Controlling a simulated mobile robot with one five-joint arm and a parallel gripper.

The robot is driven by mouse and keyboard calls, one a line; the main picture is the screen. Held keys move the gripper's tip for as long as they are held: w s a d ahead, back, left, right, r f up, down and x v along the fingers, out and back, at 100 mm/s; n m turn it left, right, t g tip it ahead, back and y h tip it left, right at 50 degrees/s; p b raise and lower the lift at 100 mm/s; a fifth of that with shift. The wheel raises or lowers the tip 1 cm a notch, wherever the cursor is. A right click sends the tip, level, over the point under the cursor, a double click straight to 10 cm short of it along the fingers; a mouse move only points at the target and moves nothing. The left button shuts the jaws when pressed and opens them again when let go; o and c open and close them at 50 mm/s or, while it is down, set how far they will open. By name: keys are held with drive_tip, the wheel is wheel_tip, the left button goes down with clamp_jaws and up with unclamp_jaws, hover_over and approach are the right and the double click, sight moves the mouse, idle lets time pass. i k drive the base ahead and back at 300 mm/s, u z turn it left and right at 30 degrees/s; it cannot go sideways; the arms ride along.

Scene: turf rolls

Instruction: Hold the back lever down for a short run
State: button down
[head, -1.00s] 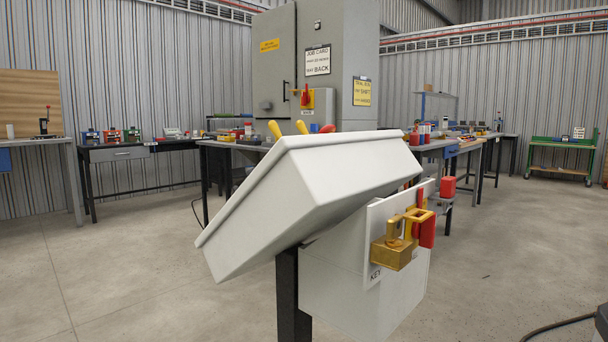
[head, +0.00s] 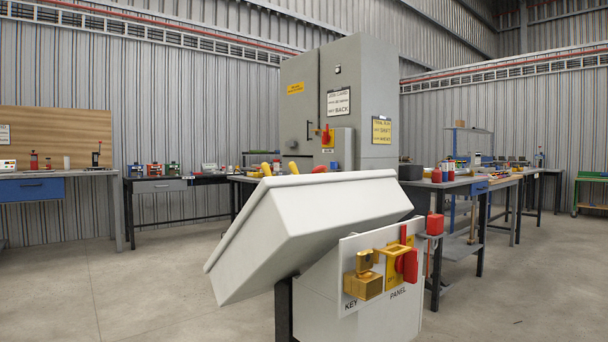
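A white sloped console (head: 310,225) stands close in front of me on a dark post, seen from behind or the side. The tops of two yellow levers (head: 276,167) and a red one (head: 319,169) show above its upper edge. Their lower parts and the console's face are hidden, so I cannot tell which is the back lever. On the box below, a panel marked KEY and PANEL carries a brass padlock (head: 368,286) and a red switch handle (head: 407,264) on a yellow plate. My gripper is not in view.
A grey cabinet (head: 375,75) stands behind, with a card reading JOB CARD and BACK (head: 338,102), a yellow sign (head: 381,131) and a red-handled switch (head: 326,136). Benches with tools line the back, such as the blue-drawer bench (head: 62,188). The concrete floor is clear at left and right.

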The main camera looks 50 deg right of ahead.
sight(291, 165)
drive_tip(key=k, duration=0.2)
drive_tip(key=z, duration=3.2)
drive_tip(key=k, duration=1.1)
drive_tip(key=u, duration=1.4)
drive_tip(key=i, duration=1)
drive_tip(key=z, duration=0.15)
